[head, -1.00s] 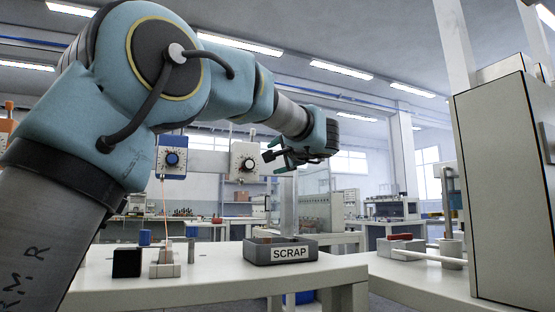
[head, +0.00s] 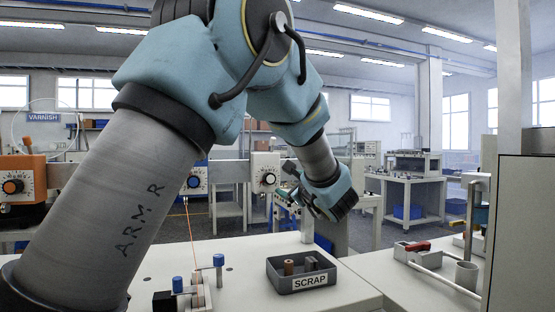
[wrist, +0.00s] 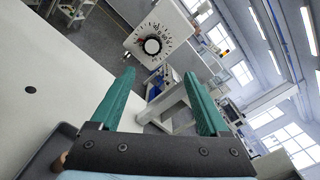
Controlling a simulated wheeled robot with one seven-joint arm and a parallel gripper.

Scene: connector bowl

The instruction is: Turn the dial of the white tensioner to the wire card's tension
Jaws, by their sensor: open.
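The white tensioner (head: 258,168) hangs on the rail behind the table, with a dark round dial (head: 268,179) on its face. In the wrist view its white plate (wrist: 168,21) and black dial with a pale centre (wrist: 152,46) show beyond the fingertips, with printed scale marks around the dial. My gripper (head: 287,183) is just right of the white tensioner in the head view. In the wrist view my gripper (wrist: 160,76) has its two green fingers wide apart with nothing between them. The fingers appear apart from the dial. I cannot make out the wire card.
A blue tensioner (head: 195,168) and an orange tensioner (head: 22,168) hang farther left on the rail. An orange wire (head: 216,222) runs down from the blue one. The grey SCRAP tray (head: 284,284) stands on the table below my gripper. A tall cabinet (head: 525,230) borders the right.

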